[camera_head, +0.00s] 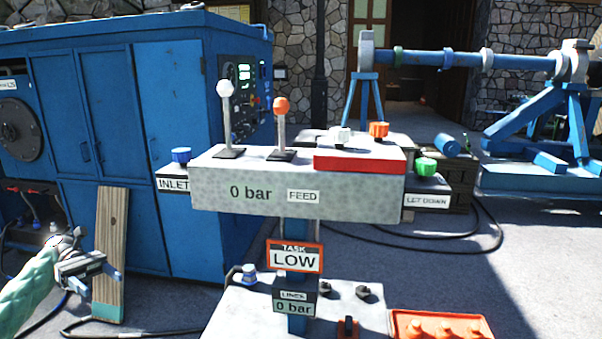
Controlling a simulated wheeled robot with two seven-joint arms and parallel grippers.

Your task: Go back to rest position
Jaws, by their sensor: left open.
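My left gripper (98,278) is at the lower left of the head view, at the end of a pale green arm. It is open and empty, with its fingers pointing right, in front of a wooden plank (112,240). It is well apart from the grey control stand (270,200), which reads "0 bar" and "FEED". The stand carries a white-knobbed lever (226,110) and an orange-knobbed lever (281,125), both upright. A blue knob (181,155), white knob (340,135), orange knob (378,130) and green knob (426,168) are also on it. My right gripper is not in view.
A large blue cabinet (110,100) stands behind at left. A blue reel frame (550,110) is at back right. A grey base plate (240,310) and an orange tray (440,325) are at the bottom. Black hoses (470,240) lie on the floor; open floor is at right.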

